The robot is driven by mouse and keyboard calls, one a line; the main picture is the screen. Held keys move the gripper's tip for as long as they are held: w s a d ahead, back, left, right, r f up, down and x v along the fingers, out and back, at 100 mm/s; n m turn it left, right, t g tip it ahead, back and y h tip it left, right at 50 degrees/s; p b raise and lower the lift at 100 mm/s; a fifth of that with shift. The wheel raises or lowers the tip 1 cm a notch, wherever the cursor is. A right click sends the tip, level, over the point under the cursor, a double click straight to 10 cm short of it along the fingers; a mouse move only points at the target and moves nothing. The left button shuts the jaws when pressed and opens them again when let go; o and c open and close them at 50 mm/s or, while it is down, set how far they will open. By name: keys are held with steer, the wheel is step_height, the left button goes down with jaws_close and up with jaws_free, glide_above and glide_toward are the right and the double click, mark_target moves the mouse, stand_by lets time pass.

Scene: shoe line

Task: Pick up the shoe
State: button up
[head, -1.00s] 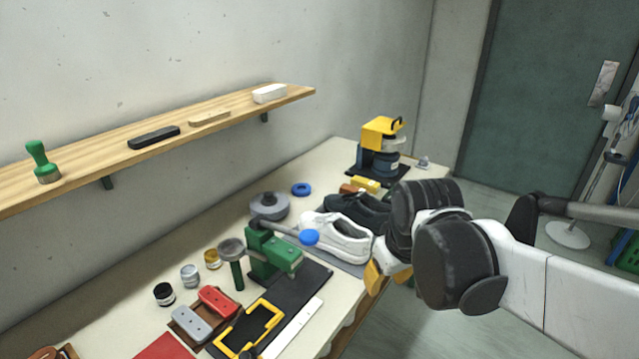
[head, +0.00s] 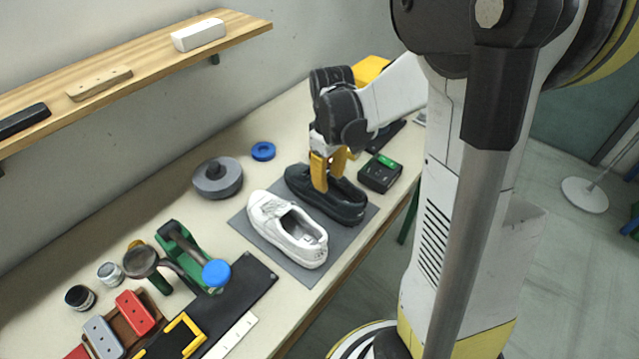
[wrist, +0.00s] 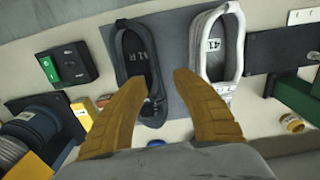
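A black shoe (head: 338,206) and a white shoe (head: 268,217) lie side by side on a grey mat (head: 242,228) on the bench. My gripper (head: 329,168) is open with its yellow fingers pointing down over the black shoe. In the wrist view my gripper (wrist: 158,84) has its fingers apart. The left finger overlaps the black shoe (wrist: 141,62), and the right finger tip lies between it and the white shoe (wrist: 217,48). Nothing is held. I cannot tell whether the fingers touch the black shoe; they hide part of it.
A black box with a green panel (head: 380,172) stands right of the black shoe. A grey round weight (head: 217,178) and a blue ring (head: 263,151) lie behind the shoes. A green press (head: 176,250) stands at left. A shelf (head: 130,75) hangs on the wall.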

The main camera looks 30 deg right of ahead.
mark_target(330, 197)
steer(key=f+b, duration=0.1)
steer(key=f, duration=0.1)
steer(key=f+b, duration=0.1)
steer(key=f, duration=0.5)
steer(key=shift+w+d+b, duration=0.2)
steer(key=shift+d+b, duration=0.15)
steer(key=shift+b, duration=0.05)
jaws_close()
